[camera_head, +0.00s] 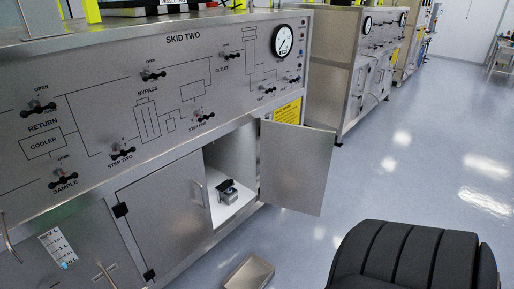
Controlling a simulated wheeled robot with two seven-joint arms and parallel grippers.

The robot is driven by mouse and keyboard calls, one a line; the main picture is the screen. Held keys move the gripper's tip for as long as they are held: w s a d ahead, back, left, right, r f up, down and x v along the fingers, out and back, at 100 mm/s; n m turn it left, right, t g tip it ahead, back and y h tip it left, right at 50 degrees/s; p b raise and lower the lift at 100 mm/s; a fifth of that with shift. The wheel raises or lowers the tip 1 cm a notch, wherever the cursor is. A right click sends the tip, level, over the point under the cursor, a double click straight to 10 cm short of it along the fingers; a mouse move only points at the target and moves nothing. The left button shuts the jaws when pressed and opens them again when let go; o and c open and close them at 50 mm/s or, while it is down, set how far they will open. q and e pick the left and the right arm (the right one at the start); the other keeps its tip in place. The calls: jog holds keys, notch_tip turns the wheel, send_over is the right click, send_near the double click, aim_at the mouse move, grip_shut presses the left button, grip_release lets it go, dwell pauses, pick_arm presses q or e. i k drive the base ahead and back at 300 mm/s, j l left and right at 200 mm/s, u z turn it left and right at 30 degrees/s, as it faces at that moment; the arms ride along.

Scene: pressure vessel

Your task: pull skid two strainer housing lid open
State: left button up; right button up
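The skid two panel (185,75) stands at the left, with black-handled valves and a round gauge (282,40). Below it, the right cabinet bay is open, its door (295,167) swung out to the right. Inside, on the white cabinet floor, sits a small grey and black object (229,193). It may be the strainer housing; it is too small to tell whether its lid is open or shut. Neither of my grippers shows in this view.
The cabinet door (165,207) left of the open bay is shut. A shallow metal box (249,272) is on the floor in front. A black ribbed shape fills the lower right. Another skid (350,65) stands behind; the blue-grey floor (410,150) at right is clear.

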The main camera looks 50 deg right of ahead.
aim_at(227, 184)
jog(key=z, duration=1.3)
jog(key=i+l+u, duration=0.2)
jog(key=i+l, duration=0.4)
jog(key=i+l+u, duration=0.15)
jog(key=i+l, duration=0.6)
jog(key=i+l+u, duration=0.2)
jog(key=i+l, duration=0.45)
jog(key=l, duration=0.15)
